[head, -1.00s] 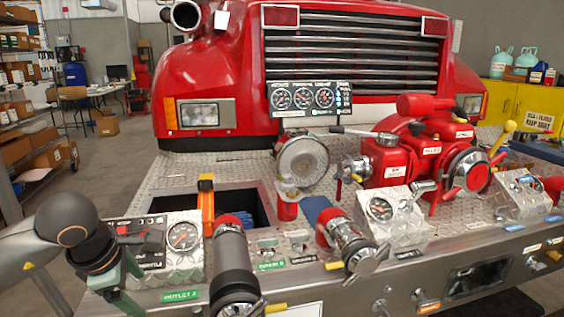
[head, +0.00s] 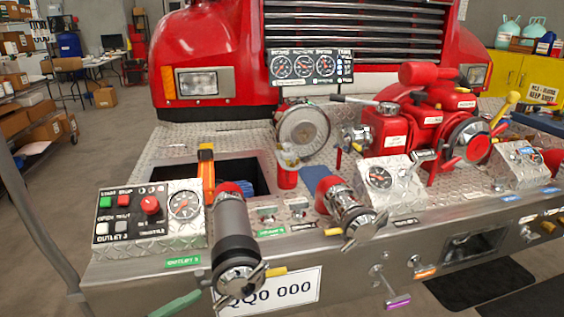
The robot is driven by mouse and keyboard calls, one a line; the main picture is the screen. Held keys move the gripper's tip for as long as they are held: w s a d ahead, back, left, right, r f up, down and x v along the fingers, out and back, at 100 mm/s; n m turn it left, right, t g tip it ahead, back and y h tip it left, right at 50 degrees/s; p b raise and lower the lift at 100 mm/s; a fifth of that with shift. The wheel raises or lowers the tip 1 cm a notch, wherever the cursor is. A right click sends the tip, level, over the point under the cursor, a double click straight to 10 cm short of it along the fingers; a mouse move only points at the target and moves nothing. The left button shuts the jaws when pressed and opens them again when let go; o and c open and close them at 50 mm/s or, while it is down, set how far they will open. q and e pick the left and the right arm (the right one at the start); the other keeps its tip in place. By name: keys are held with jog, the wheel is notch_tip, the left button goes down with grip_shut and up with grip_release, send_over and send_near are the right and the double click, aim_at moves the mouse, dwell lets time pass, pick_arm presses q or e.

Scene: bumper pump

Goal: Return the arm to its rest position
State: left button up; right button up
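My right gripper is not in view.
The red fire truck (head: 200,50) carries a bumper with a gauge (head: 184,205), a grey hose cylinder (head: 234,225), a capped outlet (head: 350,212) and a red pump (head: 420,120). A thin grey post (head: 40,220) stands at left. Floor shows at left.

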pick_arm(q)
jog(key=s+a+f+n+g+y, duration=0.2)
jog(key=s+a+f+n+y, duration=0.4)
jog(key=f, duration=0.5)
jog(key=s+a+f+n+g+y, duration=0.3)
jog(key=s+a+f+n+y, duration=0.1)
jog(key=s+a+f+n, duration=0.5)
jog(key=w+d+n+t+h, duration=0.15)
jog(key=d+n, duration=0.55)
jog(key=d, duration=1.2)
jog(key=s+a+r+p, duration=0.2)
jog(key=a+r+p, duration=0.1)
jog(key=r+p, duration=0.8)
jog(key=p, duration=0.4)
jog(key=shift+a+n+t, duration=0.35)
jog(key=shift+a+n, duration=0.05)
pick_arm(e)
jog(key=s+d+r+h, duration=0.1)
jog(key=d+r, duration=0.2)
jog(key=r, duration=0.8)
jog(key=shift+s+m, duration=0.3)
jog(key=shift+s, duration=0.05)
pick_arm(q)
jog(key=shift+f+y, duration=0.15)
jog(key=shift+y, duration=0.1)
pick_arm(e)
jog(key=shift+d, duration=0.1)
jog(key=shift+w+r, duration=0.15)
